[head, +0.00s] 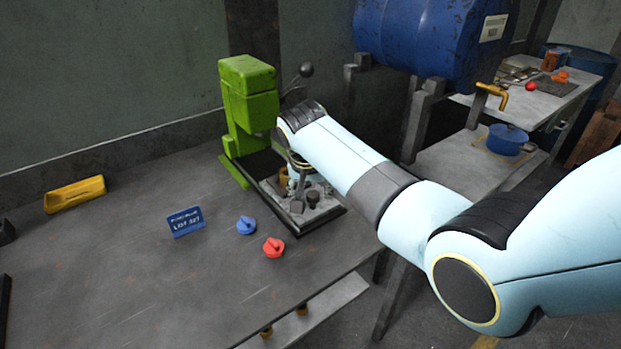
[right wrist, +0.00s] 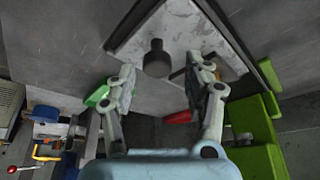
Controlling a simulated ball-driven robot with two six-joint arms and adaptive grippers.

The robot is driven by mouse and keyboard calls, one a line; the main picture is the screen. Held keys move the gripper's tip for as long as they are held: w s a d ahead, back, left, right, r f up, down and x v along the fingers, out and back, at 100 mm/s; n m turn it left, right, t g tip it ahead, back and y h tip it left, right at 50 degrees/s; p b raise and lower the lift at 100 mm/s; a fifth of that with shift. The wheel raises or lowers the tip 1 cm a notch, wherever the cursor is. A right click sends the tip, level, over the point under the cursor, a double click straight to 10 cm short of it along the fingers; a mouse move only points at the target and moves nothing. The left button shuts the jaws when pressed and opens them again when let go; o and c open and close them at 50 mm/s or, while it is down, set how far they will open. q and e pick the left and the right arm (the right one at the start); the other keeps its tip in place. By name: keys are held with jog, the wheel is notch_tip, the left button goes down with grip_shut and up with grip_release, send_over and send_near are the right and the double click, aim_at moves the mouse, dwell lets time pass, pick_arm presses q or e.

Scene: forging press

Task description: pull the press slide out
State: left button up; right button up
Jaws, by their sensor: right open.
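The green press (head: 248,95) stands at the back of the bench, with a dark ball-ended lever (head: 306,70) beside its head. Its pale slide plate (head: 318,210) lies low in front in a dark frame and bears a dark knob (head: 313,199). My right gripper (head: 297,192) is over the plate, partly hidden by my own arm. In the right wrist view my right gripper (right wrist: 163,75) is open, and the dark knob (right wrist: 157,60) shows between its fingertips, with the slide plate (right wrist: 180,28) behind. I cannot tell whether the fingers touch the knob. My left gripper is not in view.
A blue knob (head: 246,225), a red knob (head: 273,247) and a blue sign (head: 186,222) are on the bench left of the slide. A yellow tray (head: 75,194) lies farther left.

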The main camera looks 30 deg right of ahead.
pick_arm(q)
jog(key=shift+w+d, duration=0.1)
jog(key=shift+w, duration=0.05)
pick_arm(e)
jog(key=v, duration=1.1)
jog(key=s+f+n+y, duration=0.15)
jog(key=s+n, duration=0.75)
jog(key=s, duration=2.1)
notch_tip(320, 180, down, 36)
jog(key=s+d+g+b, duration=0.1)
jog(key=s+d+b, duration=0.1)
jog(key=b, duration=0.8)
pick_arm(q)
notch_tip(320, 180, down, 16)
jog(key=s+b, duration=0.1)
jog(key=b, duration=0.5)
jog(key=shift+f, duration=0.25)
pick_arm(e)
jog(key=s+d+f+g, duration=0.1)
jog(key=s+f, duration=1.7)
jog(key=f, duration=0.4)
jog(key=shift+m, duration=0.3)
